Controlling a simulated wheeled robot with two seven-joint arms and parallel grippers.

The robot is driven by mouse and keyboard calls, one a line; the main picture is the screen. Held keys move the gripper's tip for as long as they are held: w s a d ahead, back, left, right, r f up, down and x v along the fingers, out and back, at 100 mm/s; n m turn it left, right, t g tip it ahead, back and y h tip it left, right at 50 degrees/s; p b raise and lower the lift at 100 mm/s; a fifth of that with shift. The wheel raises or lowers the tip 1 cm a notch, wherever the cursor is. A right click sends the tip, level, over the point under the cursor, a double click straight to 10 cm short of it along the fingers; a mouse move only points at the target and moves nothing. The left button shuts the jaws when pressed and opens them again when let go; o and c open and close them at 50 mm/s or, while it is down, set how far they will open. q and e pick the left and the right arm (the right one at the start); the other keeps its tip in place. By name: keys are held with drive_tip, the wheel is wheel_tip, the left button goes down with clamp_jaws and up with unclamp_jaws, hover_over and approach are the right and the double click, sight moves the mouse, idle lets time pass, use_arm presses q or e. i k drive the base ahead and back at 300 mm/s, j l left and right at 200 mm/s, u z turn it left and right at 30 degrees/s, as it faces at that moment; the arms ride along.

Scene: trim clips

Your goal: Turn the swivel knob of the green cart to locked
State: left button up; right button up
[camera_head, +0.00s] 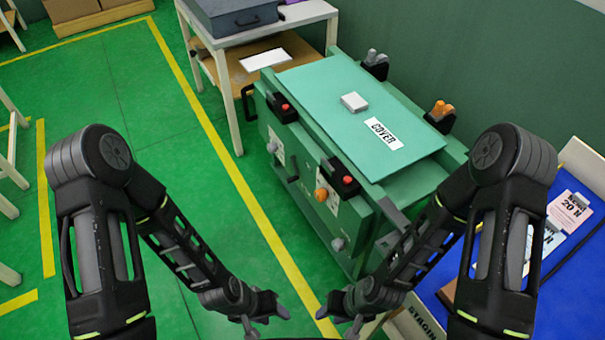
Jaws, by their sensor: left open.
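The green cart (310,150) stands right of centre, with a flat top panel labelled COVER (384,133). Its front face carries an orange knob (321,194) beside a white label, and grey knobs at the far end (272,147) and near end (338,243). I cannot tell which is the swivel knob or read its setting. My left gripper (270,323) is open and empty, low in the picture, apart from the cart. My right gripper (336,322) has its fingers spread and looks empty, near the cart's lower near corner.
Red buttons on black mounts (285,107) and a black handle (249,103) stick out from the cart front. A white block (354,102) lies on top. A table (331,10) stands behind, a blue surface (490,270) at right.

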sight(338, 245)
drive_tip(key=i+j+z, duration=0.15)
drive_tip(key=j+z, duration=0.25)
drive_tip(key=j, duration=0.95)
drive_tip(key=j+z, duration=0.35)
drive_tip(key=j, duration=0.95)
